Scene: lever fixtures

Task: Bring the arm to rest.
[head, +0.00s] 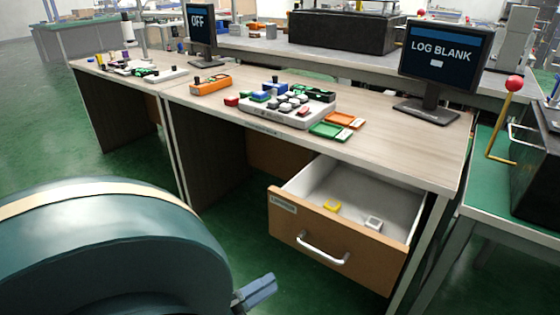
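My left arm fills the lower left of the head view as a large teal rounded link with a cream band. Beyond it, a small blue-grey part of my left gripper (256,291) shows near the bottom edge, over the green floor and to the left of the open drawer's front. The rest of that gripper is hidden behind the arm or out of frame, so I cannot tell its opening. Nothing can be seen held in it. My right gripper is not in view.
A wooden desk (385,160) carries a button panel (300,116), an orange box (211,84) and monitors reading OFF (201,21) and LOG BLANK (440,50). Its drawer (328,238) stands open, holding yellow and white pieces. A red-knobbed lever (514,84) stands right.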

